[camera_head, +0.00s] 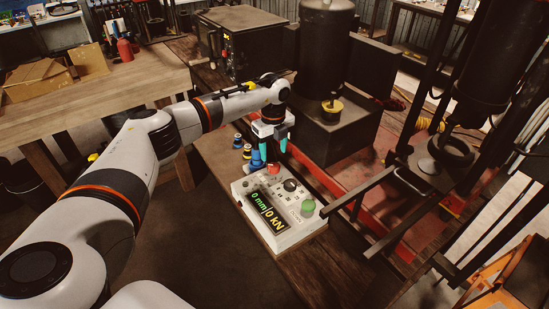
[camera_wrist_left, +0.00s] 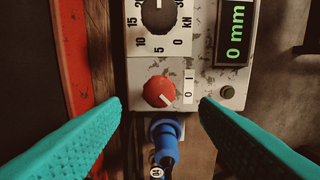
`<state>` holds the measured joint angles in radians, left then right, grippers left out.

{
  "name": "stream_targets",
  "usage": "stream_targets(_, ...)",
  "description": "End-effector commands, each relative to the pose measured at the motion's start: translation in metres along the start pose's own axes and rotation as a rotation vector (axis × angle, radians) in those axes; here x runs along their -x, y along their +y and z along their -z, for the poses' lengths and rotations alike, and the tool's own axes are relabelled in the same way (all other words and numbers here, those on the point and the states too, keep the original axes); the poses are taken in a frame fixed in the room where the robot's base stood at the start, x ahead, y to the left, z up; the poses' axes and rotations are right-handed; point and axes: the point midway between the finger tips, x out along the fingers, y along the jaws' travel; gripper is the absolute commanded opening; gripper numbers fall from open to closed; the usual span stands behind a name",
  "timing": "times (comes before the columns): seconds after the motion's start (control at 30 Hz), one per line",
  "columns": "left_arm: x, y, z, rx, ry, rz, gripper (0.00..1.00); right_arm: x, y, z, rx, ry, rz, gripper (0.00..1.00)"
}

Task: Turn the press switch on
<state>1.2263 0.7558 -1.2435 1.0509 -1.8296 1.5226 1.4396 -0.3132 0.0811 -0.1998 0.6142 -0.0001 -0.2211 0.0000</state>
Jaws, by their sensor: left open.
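The press control box (camera_head: 290,238) is a worn pale panel with a display reading 0 mm and 0 kN. Its red rotary switch (camera_wrist_left: 158,92) has a white pointer line slanting down-right, toward the 0 of the 0/1 label (camera_wrist_left: 188,86) beside it. In the head view the red switch (camera_head: 273,168) sits at the panel's far edge, just below my left gripper (camera_head: 275,151). My left gripper's teal fingers are open and empty. In the left wrist view the fingertips (camera_wrist_left: 160,105) stand on either side of the switch, with gaps; contact is not visible. My right gripper is out of view.
A black dial (camera_wrist_left: 158,14) and a green button (camera_head: 308,207) share the panel. A blue fitting (camera_wrist_left: 165,140) stands close to the switch, with several blue fittings (camera_head: 246,150) beside it. A dark machine (camera_head: 325,90) and red rail (camera_head: 325,185) lie beyond.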

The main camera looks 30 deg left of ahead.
Motion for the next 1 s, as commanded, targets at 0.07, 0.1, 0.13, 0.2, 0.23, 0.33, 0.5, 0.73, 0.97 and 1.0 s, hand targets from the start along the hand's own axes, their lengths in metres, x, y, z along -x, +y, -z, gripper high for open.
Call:
stream_targets(0.07, -0.014, -0.001, -0.001, 0.000, -0.002, 0.004, 0.55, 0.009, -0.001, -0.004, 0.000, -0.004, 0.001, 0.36)
stream_targets(0.1, -0.021, 0.000, -0.001, 0.001, -0.003, 0.003, 0.55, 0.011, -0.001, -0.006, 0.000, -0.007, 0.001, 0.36)
stream_targets(0.13, -0.026, -0.001, -0.001, 0.001, -0.002, 0.004, 0.55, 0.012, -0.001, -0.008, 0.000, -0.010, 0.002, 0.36)
stream_targets(0.2, -0.037, -0.001, -0.001, 0.001, -0.002, 0.002, 0.55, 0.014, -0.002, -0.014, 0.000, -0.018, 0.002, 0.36)
stream_targets(0.23, -0.041, 0.000, -0.001, 0.000, -0.002, 0.002, 0.55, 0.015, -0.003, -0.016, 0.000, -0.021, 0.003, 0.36)
stream_targets(0.33, -0.050, 0.000, -0.001, 0.001, -0.001, 0.001, 0.55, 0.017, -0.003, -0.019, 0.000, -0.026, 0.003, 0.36)
stream_targets(0.5, -0.057, 0.000, 0.000, 0.000, 0.000, -0.001, 0.55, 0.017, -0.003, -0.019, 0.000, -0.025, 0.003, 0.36)
stream_targets(0.73, -0.057, 0.000, 0.000, 0.000, -0.001, -0.001, 0.52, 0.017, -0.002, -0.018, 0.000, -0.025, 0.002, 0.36)
stream_targets(0.97, -0.057, 0.000, 0.000, 0.000, -0.001, -0.001, 0.14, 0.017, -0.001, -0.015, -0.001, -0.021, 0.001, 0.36)
stream_targets(1.0, -0.057, 0.000, 0.000, 0.000, -0.001, -0.001, 0.11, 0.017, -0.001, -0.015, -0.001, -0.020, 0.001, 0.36)
